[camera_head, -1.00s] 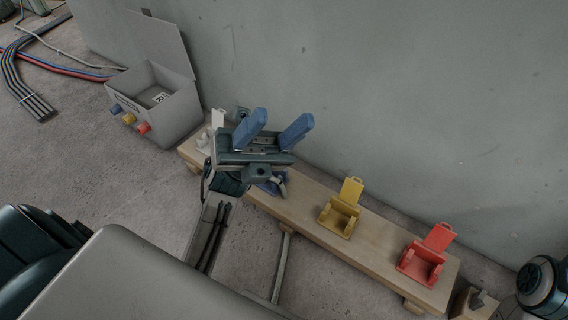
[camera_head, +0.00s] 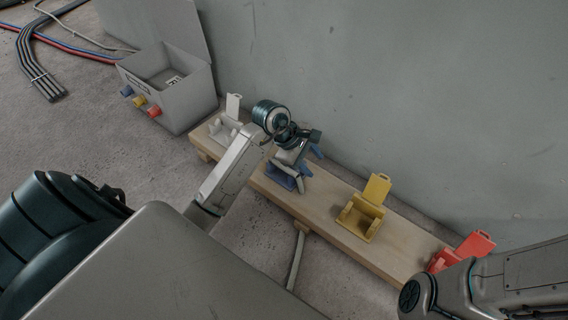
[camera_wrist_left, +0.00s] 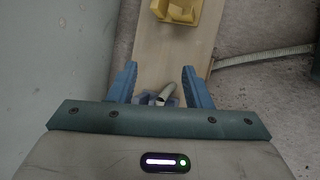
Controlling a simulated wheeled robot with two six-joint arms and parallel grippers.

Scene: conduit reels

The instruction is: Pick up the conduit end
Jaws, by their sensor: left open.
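A pale conduit end (camera_wrist_left: 165,92) shows between my left fingers in the left wrist view, at the blue holder on the bench; the fingers do not visibly touch it. My left gripper (camera_wrist_left: 160,69) is open, with one blue finger on each side. In the head view my left gripper (camera_head: 300,158) is over the blue holder (camera_head: 281,175) and hides part of it. I cannot tell how deep the conduit end sits in the holder. My right arm comes in at the lower right, but its gripper is out of view.
A wooden bench (camera_head: 330,212) runs along the grey wall (camera_head: 400,90). It carries a white holder (camera_head: 226,128), a yellow holder (camera_head: 362,215) and a red holder (camera_head: 470,249). A grey box (camera_head: 178,95) stands at its left end. A conduit (camera_head: 297,262) runs along the floor.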

